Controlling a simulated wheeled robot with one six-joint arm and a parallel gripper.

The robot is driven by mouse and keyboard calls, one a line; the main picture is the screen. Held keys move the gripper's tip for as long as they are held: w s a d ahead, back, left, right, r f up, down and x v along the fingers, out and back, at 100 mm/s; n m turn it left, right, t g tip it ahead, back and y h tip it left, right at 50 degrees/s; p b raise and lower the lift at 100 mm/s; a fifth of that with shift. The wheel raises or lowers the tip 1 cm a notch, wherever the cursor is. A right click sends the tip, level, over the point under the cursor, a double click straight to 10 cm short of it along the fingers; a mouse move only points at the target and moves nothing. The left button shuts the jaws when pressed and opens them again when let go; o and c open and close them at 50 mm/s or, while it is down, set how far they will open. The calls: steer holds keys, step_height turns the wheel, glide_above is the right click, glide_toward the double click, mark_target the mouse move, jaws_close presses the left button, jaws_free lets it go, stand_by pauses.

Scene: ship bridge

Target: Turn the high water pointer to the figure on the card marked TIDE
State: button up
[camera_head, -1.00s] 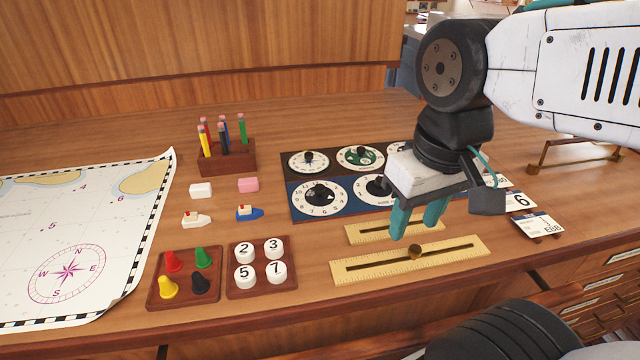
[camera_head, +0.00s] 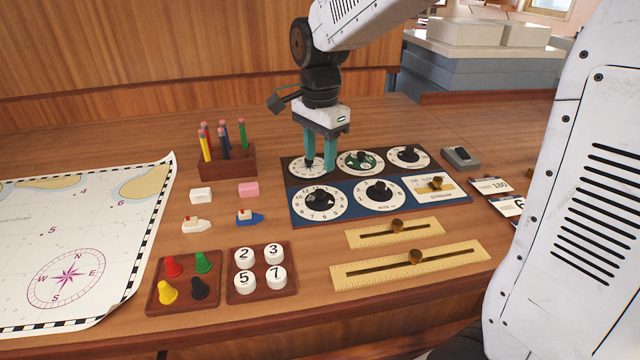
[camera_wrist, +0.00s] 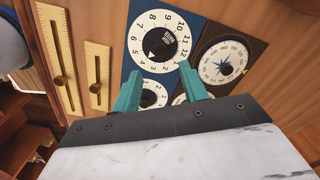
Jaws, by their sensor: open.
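My gripper (camera_head: 320,168) points down, open and empty, over the left end of the dial panel. In the head view its fingers overlap the upper-left white dial (camera_head: 296,172). In the wrist view this clock dial (camera_wrist: 137,37) lies ahead of the fingertips (camera_wrist: 161,70). At the right, a card showing 6 (camera_head: 507,203) is partly hidden by my arm; the word TIDE is not legible.
Other dials sit close by: a green-centred dial (camera_head: 345,161), an upper-right dial (camera_head: 395,157) and a lower-middle dial (camera_head: 363,200). Two brass-knobbed slider rulers (camera_head: 350,273) lie in front. A pencil block (camera_head: 235,165) stands left. A 180 card (camera_head: 492,184) lies right.

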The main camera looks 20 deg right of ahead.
mark_target(320, 191)
steer(key=shift+f+m, duration=0.3)
steer(key=shift+f, duration=0.2)
step_height(320, 191, down, 7)
steer(key=shift+r, duration=0.1)
jaws_close()
